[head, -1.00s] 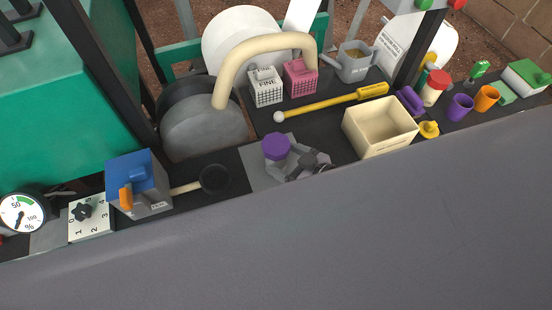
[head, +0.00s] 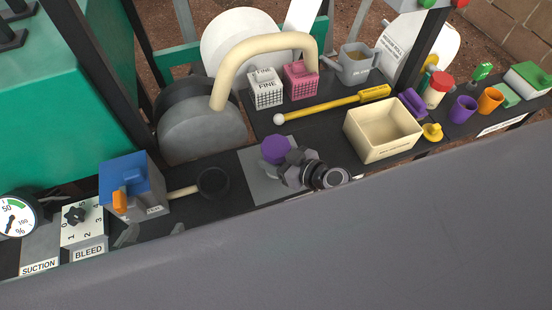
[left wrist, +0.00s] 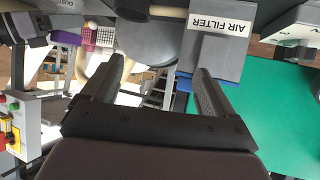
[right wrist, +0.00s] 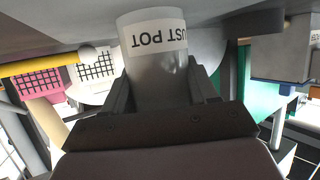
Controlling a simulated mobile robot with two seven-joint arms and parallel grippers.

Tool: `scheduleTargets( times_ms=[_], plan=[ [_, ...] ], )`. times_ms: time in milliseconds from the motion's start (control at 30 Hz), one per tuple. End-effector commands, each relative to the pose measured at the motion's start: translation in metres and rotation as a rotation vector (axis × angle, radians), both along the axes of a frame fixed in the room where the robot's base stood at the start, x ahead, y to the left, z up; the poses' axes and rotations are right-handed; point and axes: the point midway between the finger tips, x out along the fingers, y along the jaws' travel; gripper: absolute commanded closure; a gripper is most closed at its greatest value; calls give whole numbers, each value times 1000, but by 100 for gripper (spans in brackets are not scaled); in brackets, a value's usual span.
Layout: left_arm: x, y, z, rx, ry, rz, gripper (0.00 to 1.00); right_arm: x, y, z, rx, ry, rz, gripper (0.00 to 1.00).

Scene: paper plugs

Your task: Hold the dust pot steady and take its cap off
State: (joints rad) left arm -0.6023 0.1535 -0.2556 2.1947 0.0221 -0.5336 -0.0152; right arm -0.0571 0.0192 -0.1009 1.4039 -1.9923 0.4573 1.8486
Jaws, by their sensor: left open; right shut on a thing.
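The dust pot's purple cap (head: 275,149) sits on top of the pot, on the grey plate in the middle of the bench. The labelled grey pot body (right wrist: 155,62) stands between the fingers of my right gripper (right wrist: 157,85), which is shut on it; in the head view this gripper (head: 297,166) hides most of the pot. My left gripper (head: 152,232) is open and empty at the bench's front edge, by the air filter box. Its fingers also show spread in its own view (left wrist: 160,68).
The blue-topped air filter box (head: 130,185) and a black round-ended tool (head: 213,182) stand left of the pot. A cream bin (head: 382,130) is to the right.

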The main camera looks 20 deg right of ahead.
Motion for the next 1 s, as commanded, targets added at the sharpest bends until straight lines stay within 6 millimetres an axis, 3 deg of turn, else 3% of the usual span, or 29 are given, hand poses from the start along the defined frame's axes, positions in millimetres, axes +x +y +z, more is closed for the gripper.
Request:
scheduleTargets(
  times_ms=[267,533,800,1000],
  plan=[
    [-1,3,8,-2,8,8,13,0,0,18,0,-1,-1,80],
    [-17,32,-6,17,103,76,13,0,0,59,1,0,0,80],
    [-20,35,14,17,114,86,13,0,0,91,0,0,0,80],
    [-20,35,21,17,114,85,13,0,0,100,1,-1,-1,80]
  ],
)
